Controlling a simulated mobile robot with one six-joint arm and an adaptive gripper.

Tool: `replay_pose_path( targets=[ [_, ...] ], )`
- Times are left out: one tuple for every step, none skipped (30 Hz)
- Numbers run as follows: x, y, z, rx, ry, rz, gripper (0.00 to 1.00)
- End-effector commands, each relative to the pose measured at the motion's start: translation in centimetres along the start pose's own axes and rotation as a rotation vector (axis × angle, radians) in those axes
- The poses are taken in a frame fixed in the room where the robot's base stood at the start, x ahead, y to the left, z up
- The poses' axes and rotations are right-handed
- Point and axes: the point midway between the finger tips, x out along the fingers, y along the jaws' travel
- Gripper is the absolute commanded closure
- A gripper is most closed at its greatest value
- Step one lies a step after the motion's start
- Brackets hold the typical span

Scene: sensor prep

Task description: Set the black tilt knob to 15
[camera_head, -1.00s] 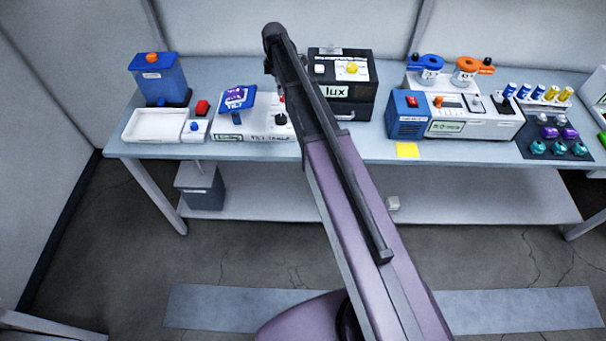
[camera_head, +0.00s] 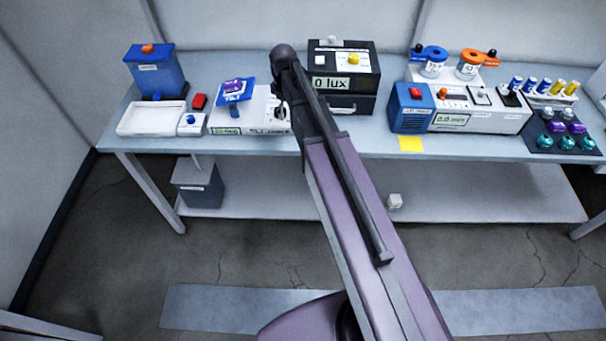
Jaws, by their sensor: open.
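The white tilt unit (camera_head: 252,120) stands on the bench left of centre. On it a tilted blue plate (camera_head: 230,97) bears a purple piece (camera_head: 233,85). The black tilt knob (camera_head: 281,114) is on the unit's right part, beside my arm. Its pointer and scale are too small to read. A small green display (camera_head: 226,130) is on the unit's front; its figures cannot be read. My gripper (camera_head: 278,97) points down over the knob, partly hidden by my own arm. It looks open. I cannot tell whether its fingers are around the knob or above it.
A black lux box (camera_head: 342,104) showing "0 lux" stands close right of my arm. At left are a blue container (camera_head: 154,72), a white tray (camera_head: 128,121) and a red button (camera_head: 199,101). Farther right are a blue-and-white instrument (camera_head: 411,110) and a yellow note (camera_head: 411,144).

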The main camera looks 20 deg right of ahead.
Motion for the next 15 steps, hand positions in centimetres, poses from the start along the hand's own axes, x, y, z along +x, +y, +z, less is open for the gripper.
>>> replay_pose_path(
  targets=[
    [0.7, -0.8, 0.6, 0.028, 0.001, 0.001, 0.00],
    [0.8, -1.1, 0.8, 0.046, 0.001, 0.002, 0.00],
    [1.1, -1.5, 1.1, 0.070, 0.002, 0.003, 0.00],
    [1.3, -1.8, 1.4, 0.090, 0.002, 0.004, 0.00],
    [1.4, -2.1, 1.6, 0.108, 0.003, 0.004, 0.00],
    [1.7, -2.5, 1.9, 0.132, 0.003, 0.005, 0.00],
    [1.9, -2.8, 2.1, 0.151, 0.004, 0.006, 0.00],
    [2.1, -3.1, 2.3, 0.169, 0.004, 0.006, 0.00],
    [2.3, -3.5, 2.6, 0.194, 0.005, 0.007, 0.00],
    [2.5, -3.8, 2.9, 0.213, 0.006, 0.008, 0.00],
    [2.7, -4.1, 3.1, 0.231, 0.006, 0.009, 0.00],
    [2.9, -4.5, 3.4, 0.255, 0.007, 0.009, 0.00],
    [3.1, -4.8, 3.6, 0.275, 0.008, 0.010, 0.00],
    [3.3, -5.1, 3.9, 0.292, 0.008, 0.011, 0.00],
    [3.6, -5.5, 4.2, 0.317, 0.009, 0.011, 0.00]
  ],
)
